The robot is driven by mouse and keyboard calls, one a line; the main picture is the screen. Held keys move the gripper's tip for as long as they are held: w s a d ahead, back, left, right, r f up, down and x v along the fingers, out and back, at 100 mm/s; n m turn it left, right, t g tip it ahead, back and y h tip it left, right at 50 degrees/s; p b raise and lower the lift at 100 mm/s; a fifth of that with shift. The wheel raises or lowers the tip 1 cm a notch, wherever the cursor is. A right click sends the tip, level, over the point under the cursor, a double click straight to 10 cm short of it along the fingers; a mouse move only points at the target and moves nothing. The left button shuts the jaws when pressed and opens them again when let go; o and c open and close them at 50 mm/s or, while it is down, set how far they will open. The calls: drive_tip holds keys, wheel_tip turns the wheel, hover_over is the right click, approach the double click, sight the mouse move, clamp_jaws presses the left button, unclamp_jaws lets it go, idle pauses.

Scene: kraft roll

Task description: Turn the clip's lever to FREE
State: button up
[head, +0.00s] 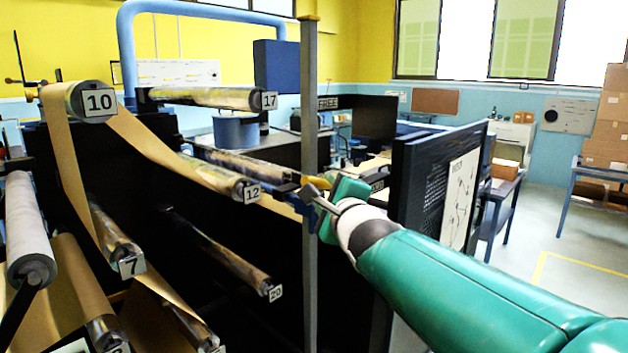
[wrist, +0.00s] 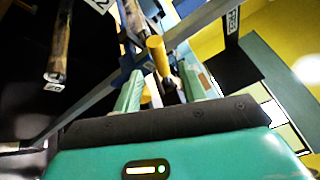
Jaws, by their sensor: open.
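The clip (head: 307,193) is a small blue body on the grey upright post, near the middle of the head view. Its lever ends in a yellow grip (head: 320,183), which also shows in the wrist view (wrist: 158,56). My gripper (head: 338,196) is at the lever, just right of the post. In the wrist view its two green fingers (wrist: 162,88) stand apart, with the yellow grip between and beyond them. I cannot tell whether either finger touches it. A FREE sign (head: 327,102) is higher on the post, and shows at upper right in the wrist view (wrist: 232,20).
The grey post (head: 310,270) stands upright beside my gripper. Numbered rollers, including 10 (head: 98,101) and 12 (head: 250,191), carry brown paper at left. A dark perforated panel (head: 425,190) is close behind my arm. Open floor (head: 580,240) lies at right.

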sight(313, 180)
drive_tip(key=x, duration=0.9)
drive_tip(key=shift+c, duration=0.3)
clamp_jaws()
